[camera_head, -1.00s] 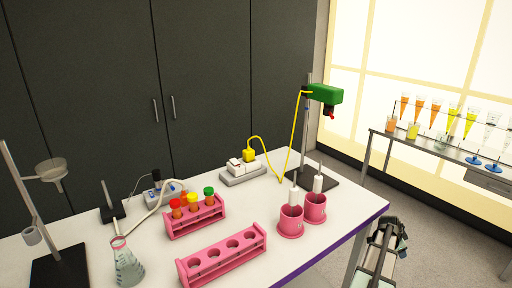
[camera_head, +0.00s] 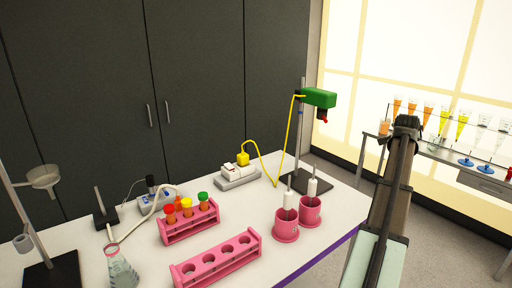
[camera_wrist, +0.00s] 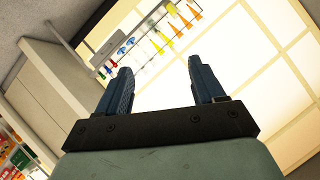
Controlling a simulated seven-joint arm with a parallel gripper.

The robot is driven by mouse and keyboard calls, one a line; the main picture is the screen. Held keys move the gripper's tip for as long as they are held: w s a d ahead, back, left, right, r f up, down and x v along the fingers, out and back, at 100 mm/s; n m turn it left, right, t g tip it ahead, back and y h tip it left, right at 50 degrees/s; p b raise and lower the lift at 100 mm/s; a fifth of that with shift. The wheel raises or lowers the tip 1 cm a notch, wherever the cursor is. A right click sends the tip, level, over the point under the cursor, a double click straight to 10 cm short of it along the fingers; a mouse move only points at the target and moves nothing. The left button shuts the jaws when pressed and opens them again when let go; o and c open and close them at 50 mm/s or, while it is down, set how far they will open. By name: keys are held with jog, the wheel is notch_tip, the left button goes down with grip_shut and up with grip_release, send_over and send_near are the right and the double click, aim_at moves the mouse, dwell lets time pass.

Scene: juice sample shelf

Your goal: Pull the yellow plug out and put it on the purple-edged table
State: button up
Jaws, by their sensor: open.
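The yellow plug (camera_head: 243,159) sits in a white power strip (camera_head: 237,176) at the back of the purple-edged table (camera_head: 328,222). A yellow cord (camera_head: 286,140) runs from it to a green device (camera_head: 319,97) on a stand. My arm rises at the right of the head view, beyond the table's right edge, and my gripper's fingers are not clear there. In the wrist view my gripper (camera_wrist: 163,88) is open and empty, with two dark blue fingers apart. The plug is not in the wrist view.
Two pink cups (camera_head: 287,228) with white-handled tools stand near the table's right edge. Pink racks (camera_head: 216,260), a flask (camera_head: 121,270) and stands fill the left and front. A side table (camera_head: 452,152) with colored cones is at right.

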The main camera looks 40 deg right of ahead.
jog(key=w+a+r+n+t+y, duration=0.1)
jog(key=w+a+r+n+t, duration=0.1)
jog(key=w+a+r, duration=0.5)
jog(key=w+a+r+n+t+y, duration=0.1)
jog(key=w+a+r+t, duration=0.3)
jog(key=w+a+r, duration=0.4)
jog(key=w+a+r+n+t+y, duration=0.2)
jog(key=w+a+r+n+t, duration=0.1)
jog(key=w+a+r, duration=0.5)
jog(key=shift+w+r+n+t, duration=0.15)
jog(key=shift+w+r+n, duration=0.1)
jog(key=shift+w, duration=0.3)
jog(key=shift+w+r+n+t, duration=0.15)
jog(key=shift+w+r+n, duration=0.1)
jog(key=shift+w, duration=0.3)
jog(key=w+a+n+t+y, duration=0.1)
jog(key=w+a+n+y, duration=0.2)
jog(key=w+a, duration=0.4)
jog(key=n+g+y, duration=0.5)
jog(key=n+g, duration=0.3)
jog(key=n, duration=0.4)
send_over(245, 155)
jog(key=s, duration=0.4)
notch_tip(245, 155, down, 34)
jog(key=shift+a+x, duration=0.15)
jog(key=shift+x, duration=1.9)
jog(key=shift+a+x, duration=0.1)
jog(key=shift+x, duration=1.95)
